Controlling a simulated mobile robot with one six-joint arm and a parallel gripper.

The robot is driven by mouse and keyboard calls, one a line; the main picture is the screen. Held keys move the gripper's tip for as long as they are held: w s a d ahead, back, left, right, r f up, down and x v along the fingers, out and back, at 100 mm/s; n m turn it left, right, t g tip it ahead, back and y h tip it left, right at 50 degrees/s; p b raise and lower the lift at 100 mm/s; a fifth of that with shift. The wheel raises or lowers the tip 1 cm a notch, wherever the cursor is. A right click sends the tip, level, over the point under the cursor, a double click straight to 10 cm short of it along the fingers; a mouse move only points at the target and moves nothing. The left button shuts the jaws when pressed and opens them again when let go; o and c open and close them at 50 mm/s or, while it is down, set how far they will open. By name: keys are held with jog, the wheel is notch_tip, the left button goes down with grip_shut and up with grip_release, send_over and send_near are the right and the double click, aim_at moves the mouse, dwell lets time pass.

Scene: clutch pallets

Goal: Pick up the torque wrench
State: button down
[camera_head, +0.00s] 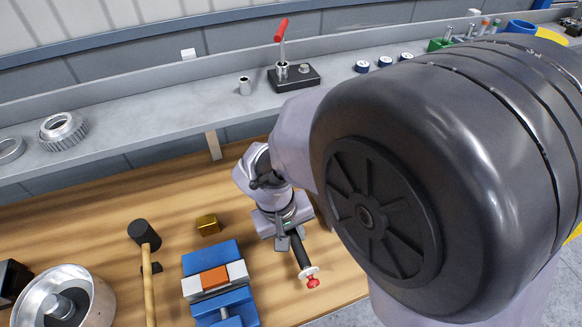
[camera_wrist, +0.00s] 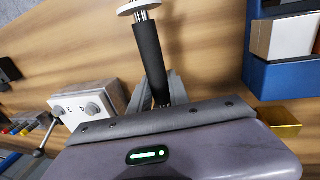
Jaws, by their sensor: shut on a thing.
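The torque wrench (camera_head: 301,254) has a black grip with a pale disc and a red knob at its near end. It is in my gripper (camera_head: 291,240), over the wooden bench near the front edge. In the wrist view the black grip of the torque wrench (camera_wrist: 148,52) rises between the two fingers of my gripper (camera_wrist: 160,88), which are shut on it. The other end of the wrench is hidden by my gripper. I cannot tell whether the wrench is clear of the bench.
On the wooden bench (camera_head: 90,215) stand a blue vise (camera_head: 213,262), a brass block (camera_head: 208,225), a mallet (camera_head: 147,250) and a metal drum (camera_head: 92,297). A grey ledge (camera_head: 190,105) behind holds a red-handled lever (camera_head: 281,30) and a gear (camera_head: 63,131). A knobbed box (camera_wrist: 88,108) shows in the wrist view.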

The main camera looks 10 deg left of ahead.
aim_at(293, 232)
dwell(0.3)
notch_tip(293, 232, up, 10)
jog(key=p, duration=0.4)
dwell(0.4)
